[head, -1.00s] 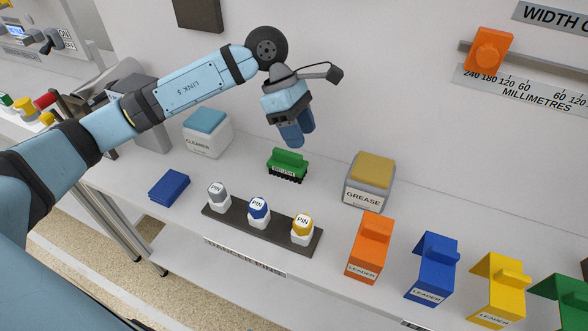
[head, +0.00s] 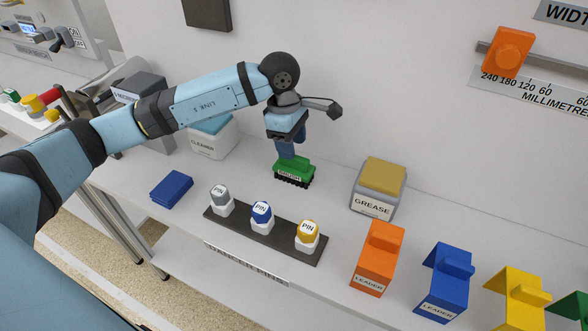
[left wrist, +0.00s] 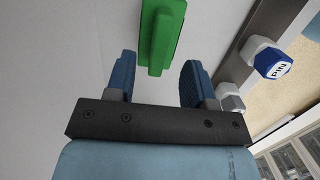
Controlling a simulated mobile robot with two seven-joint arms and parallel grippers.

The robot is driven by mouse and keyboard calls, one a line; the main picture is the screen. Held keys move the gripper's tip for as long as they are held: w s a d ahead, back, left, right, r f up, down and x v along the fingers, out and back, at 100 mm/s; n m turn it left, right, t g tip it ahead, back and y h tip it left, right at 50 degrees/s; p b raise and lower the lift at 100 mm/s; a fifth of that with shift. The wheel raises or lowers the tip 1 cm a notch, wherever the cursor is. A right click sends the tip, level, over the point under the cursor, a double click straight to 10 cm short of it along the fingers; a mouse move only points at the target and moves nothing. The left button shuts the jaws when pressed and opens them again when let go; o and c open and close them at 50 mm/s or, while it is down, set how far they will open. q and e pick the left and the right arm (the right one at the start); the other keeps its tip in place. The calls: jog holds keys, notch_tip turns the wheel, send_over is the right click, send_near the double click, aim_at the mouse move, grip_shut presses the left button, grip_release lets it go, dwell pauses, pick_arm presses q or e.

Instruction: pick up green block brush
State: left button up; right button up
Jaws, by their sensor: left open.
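The green block brush (head: 295,170) has dark bristles underneath and stands on the white bench behind the pin strip. My left gripper (head: 292,150) hangs just above and behind the brush, and its fingers overlap the brush's top edge in the head view. In the left wrist view the gripper (left wrist: 155,80) is open with nothing between its fingers. The green brush (left wrist: 161,35) lies ahead of the gap between the fingertips there. My right gripper is not in view.
A dark strip (head: 235,226) with grey, blue and yellow pins stands in front of the brush. The grease box (head: 373,205) is to the right and the cleaner box (head: 212,145) to the left. Blue pads (head: 172,189) lie at the left. Leader blocks (head: 378,256) line the right front.

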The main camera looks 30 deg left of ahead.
pick_arm(q)
jog(key=f, duration=0.4)
jog(key=shift+w+d+f, duration=0.1)
jog(key=shift+d+f, duration=0.1)
jog(key=shift+d, duration=0.05)
grip_shut()
notch_tip(320, 180, up, 10)
dwell(0.4)
